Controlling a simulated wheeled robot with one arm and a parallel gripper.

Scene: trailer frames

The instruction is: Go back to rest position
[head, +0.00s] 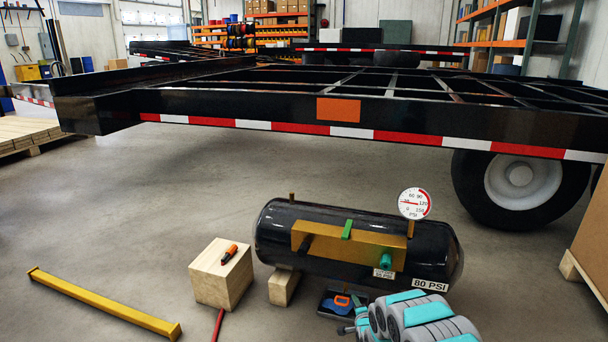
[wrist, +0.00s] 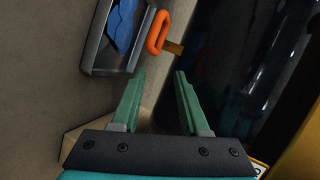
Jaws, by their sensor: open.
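My arm shows at the bottom right of the head view, low in front of the black air tank (head: 360,225); its fingers cannot be made out there. In the wrist view my gripper (wrist: 160,75) is open, with two green fingers apart and nothing between them. An orange ring handle (wrist: 158,32) on a brass stem lies just beyond the fingertips, apart from them. The dark tank side (wrist: 240,70) fills the right of that view. A tray (wrist: 97,50) with a blue item (wrist: 121,25) lies to the upper left.
A wooden block (head: 222,275) with a small orange-and-black tool stands left of the tank. A yellow bar (head: 105,303) lies on the floor. A pressure gauge (head: 414,203) rises from the tank. The black trailer frame (head: 400,112) spans behind. Open floor lies between.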

